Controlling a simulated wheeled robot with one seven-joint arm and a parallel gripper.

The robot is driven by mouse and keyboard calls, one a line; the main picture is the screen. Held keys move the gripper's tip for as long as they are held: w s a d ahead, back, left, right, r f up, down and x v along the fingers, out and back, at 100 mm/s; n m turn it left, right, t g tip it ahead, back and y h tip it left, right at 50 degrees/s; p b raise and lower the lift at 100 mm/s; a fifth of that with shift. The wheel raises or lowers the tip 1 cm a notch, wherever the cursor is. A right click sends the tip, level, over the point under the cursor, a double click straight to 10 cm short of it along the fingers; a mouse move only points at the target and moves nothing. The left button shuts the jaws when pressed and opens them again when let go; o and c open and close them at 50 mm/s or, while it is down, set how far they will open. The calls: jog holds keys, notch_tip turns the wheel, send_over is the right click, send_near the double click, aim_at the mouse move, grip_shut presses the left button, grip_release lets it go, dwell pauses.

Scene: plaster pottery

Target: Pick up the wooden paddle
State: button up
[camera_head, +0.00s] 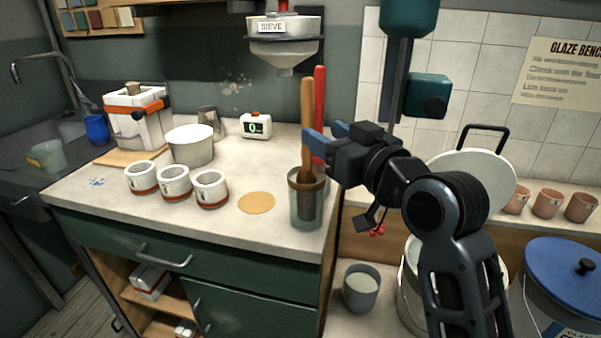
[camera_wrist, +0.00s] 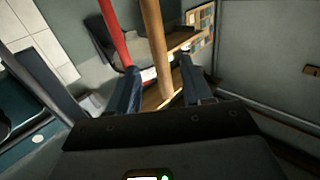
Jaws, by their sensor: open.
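The wooden paddle (camera_head: 307,110) stands nearly upright in a clear jar (camera_head: 306,212) at the counter's right end, its lower part inside the jar. A red-handled tool (camera_head: 320,95) stands close on its right. My gripper (camera_head: 326,138) is open at mid-height beside the two handles, coming from the right. In the wrist view, the paddle's tan handle (camera_wrist: 153,40) lines up with the gap between my fingers (camera_wrist: 162,90). The red handle (camera_wrist: 114,38) runs down toward the left finger. I cannot tell how deep the paddle is between the fingertips.
The sieve (camera_head: 285,40) hangs on the wall above the handles. Several white pots (camera_head: 175,182), a grey-white bucket (camera_head: 191,146) and a small scale (camera_head: 256,126) stand to the left. A round tan disc (camera_head: 256,202) lies left of the jar. Buckets stand below on the right.

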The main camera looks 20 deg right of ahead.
aim_at(311, 123)
jog(key=w, duration=0.4)
jog(key=w+a+p, duration=0.1)
jog(key=w, duration=0.1)
jog(key=shift+w+r, duration=0.2)
jog(key=shift+w, duration=0.05)
jog(key=shift+c, duration=0.3)
grip_shut()
